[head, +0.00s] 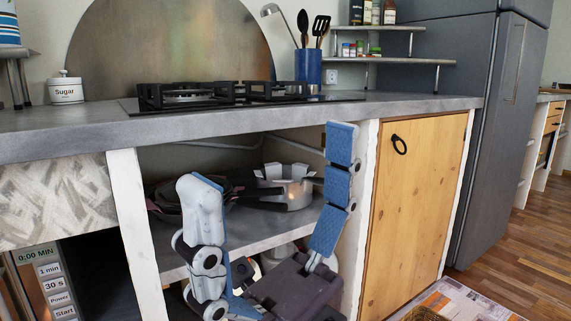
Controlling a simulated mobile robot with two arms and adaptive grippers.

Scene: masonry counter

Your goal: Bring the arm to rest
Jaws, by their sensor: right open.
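My right gripper (268,158) is in the lower middle of the head view, in front of the open shelf bay under the counter. Its two blue and grey fingers point upward and stand wide apart, with nothing held between them. The dark palm shows below, at the bottom edge. Behind the fingers, pans and a metal pot (298,188) sit on the shelf (262,232); the fingers partly cover them. I cannot tell the exact gap between the fingers and the shelf. My left gripper is not in view.
The grey counter (420,104) runs above, with a black gas hob (205,95), a sugar jar (66,88) and a blue utensil holder (308,66). A wooden cabinet door (415,215) is right of the gripper, then a fridge (440,60). Open floor (515,240) lies at right.

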